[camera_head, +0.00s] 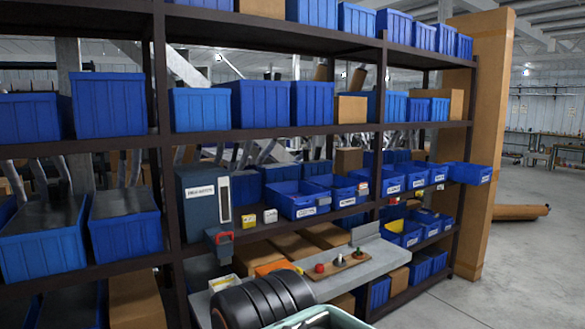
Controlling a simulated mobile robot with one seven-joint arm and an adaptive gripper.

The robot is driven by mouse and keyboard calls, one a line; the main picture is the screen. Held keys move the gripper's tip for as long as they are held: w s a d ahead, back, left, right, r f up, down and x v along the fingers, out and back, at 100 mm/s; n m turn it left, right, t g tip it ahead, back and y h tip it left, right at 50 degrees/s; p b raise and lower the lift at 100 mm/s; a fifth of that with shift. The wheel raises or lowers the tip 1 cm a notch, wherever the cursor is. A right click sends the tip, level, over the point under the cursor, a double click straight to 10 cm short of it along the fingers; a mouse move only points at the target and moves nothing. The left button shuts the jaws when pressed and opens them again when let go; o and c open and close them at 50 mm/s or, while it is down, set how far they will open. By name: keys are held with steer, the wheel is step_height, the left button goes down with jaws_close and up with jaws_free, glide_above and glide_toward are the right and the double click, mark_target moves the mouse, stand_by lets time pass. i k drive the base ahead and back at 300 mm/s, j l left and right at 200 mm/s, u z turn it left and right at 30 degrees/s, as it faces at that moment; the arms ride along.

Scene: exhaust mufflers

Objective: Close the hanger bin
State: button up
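The hanger bin cannot be told by name, because the small bin labels are too small to read. On the middle shelf, a blue open-top bin (293,202) with a white front label sits forward of its neighbours, and its inside shows. Another blue bin (470,173) juts out at the shelf's right end, with a white label on its front. Between them stand several labelled blue bins (390,184) in a row. My gripper is not in view.
A grey bench (390,256) holds a board (340,266) with small coloured parts. Black rounded cylinders (262,300) and a pale green tray rim (345,316) fill the bottom foreground. A dark post (380,110) divides the rack. Open floor (500,280) lies right.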

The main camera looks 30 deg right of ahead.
mark_target(473, 174)
steer(key=z, duration=2.25)
steer(key=i+z, duration=0.1)
steer(key=i, duration=0.2)
steer(key=i+z, duration=0.15)
steer(key=i, duration=1)
steer(key=i+l, duration=0.15)
steer(key=i, duration=3.35)
steer(key=i+l+u, duration=0.1)
steer(key=i+u, duration=0.15)
steer(key=i, duration=0.25)
steer(key=i+l+u, duration=0.25)
steer(key=i, duration=0.2)
